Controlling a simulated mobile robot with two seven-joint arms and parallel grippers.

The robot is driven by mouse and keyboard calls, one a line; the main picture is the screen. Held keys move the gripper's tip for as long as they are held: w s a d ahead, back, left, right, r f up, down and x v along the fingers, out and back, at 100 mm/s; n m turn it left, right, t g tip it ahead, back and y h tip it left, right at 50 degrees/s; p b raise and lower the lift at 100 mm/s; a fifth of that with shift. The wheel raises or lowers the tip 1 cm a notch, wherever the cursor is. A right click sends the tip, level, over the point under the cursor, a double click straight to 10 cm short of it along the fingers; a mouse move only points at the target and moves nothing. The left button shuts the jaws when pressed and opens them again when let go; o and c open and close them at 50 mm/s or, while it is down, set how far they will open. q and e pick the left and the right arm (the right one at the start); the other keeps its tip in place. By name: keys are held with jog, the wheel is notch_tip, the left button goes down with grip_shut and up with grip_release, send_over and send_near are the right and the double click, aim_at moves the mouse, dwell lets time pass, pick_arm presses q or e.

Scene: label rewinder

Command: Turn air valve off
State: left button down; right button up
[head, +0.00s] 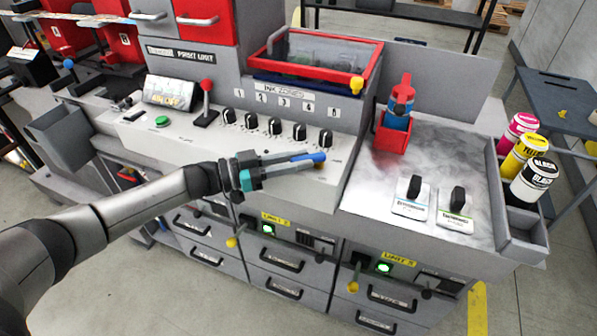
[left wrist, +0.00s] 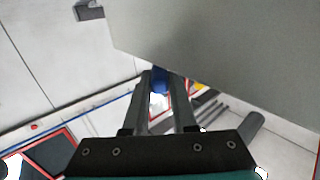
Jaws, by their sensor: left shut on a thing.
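My left gripper (head: 312,158) reaches across the front of the press console from the left. Its fingers are shut on a blue handle piece (head: 319,157), which also shows between the fingertips in the left wrist view (left wrist: 159,82). I cannot tell for sure that this blue piece is the air valve's handle; its mount is hidden. A tilted display (head: 168,91) on the console carries yellow lettering, too blurred to read surely. My right gripper is not in view.
Several black knobs (head: 275,126) and a red-topped lever (head: 207,100) line the console behind the gripper. Yellow-knobbed levers (head: 353,286) and drawers are below. A red holder with a bottle (head: 400,100) and ink cans (head: 534,180) stand to the right.

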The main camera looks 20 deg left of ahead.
pick_arm(q)
jog(key=shift+w+a+m+g+h+b, duration=0.15)
jog(key=shift+m+g+h+b, duration=0.2)
jog(key=shift+g+b, duration=0.3)
jog(key=shift+w+a+m+g+h+b, duration=0.15)
jog(key=shift+m+g+h+b, duration=0.1)
jog(key=shift+m+g+b, duration=0.35)
jog(key=shift+d, duration=0.1)
jog(key=c, duration=0.7)
grip_release()
jog(key=b+v, duration=0.2)
jog(key=v, duration=1.3)
jog(key=shift+s+f, duration=0.15)
